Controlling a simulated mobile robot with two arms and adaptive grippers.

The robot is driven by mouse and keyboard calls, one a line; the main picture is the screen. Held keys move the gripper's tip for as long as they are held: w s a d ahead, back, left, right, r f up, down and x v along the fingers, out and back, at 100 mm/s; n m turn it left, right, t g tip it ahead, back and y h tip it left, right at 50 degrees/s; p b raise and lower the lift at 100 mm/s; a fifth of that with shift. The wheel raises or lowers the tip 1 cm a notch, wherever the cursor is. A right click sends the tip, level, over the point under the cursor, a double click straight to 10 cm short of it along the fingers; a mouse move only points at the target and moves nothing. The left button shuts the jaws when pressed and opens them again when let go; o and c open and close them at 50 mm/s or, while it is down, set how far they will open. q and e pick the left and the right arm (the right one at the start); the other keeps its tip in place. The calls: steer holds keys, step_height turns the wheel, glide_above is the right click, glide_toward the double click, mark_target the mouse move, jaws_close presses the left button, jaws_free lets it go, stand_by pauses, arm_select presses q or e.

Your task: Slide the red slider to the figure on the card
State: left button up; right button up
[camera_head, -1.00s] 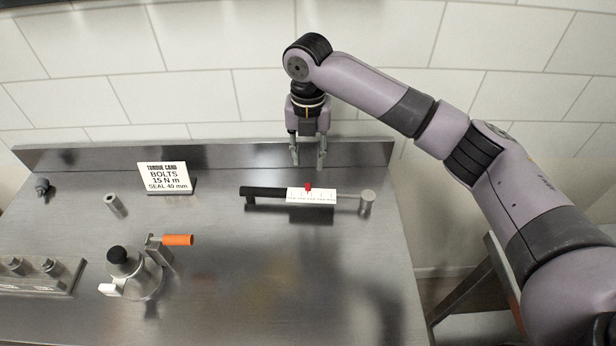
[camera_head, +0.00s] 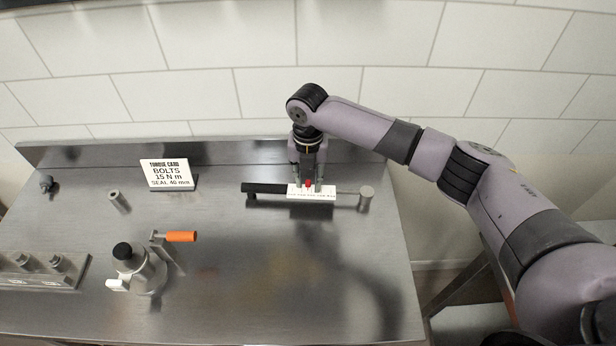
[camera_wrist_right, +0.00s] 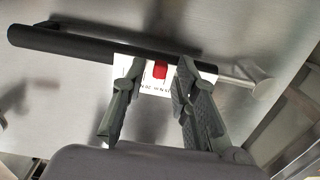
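The red slider (camera_head: 308,183) sits on a white scale (camera_head: 312,194) on a torque wrench with a black handle (camera_head: 270,188). My right gripper (camera_head: 308,184) is down at the scale, its fingers on either side of the slider. In the right wrist view the red slider (camera_wrist_right: 160,69) lies between the two open fingers of the gripper (camera_wrist_right: 156,72), with a gap on each side. The torque card (camera_head: 168,175) stands at the back left and reads "BOLTS 15 N m, SEAL 40 mm". My left gripper is not in view.
A metal device with an orange handle (camera_head: 181,237) stands at the front left. A bolt rack (camera_head: 40,282) is at the far left, and a small metal cylinder (camera_head: 118,201) lies behind. The table's front right is clear; a low back ledge (camera_head: 240,152) runs behind the wrench.

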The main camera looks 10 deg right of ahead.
jaws_close()
stand_by(0.6)
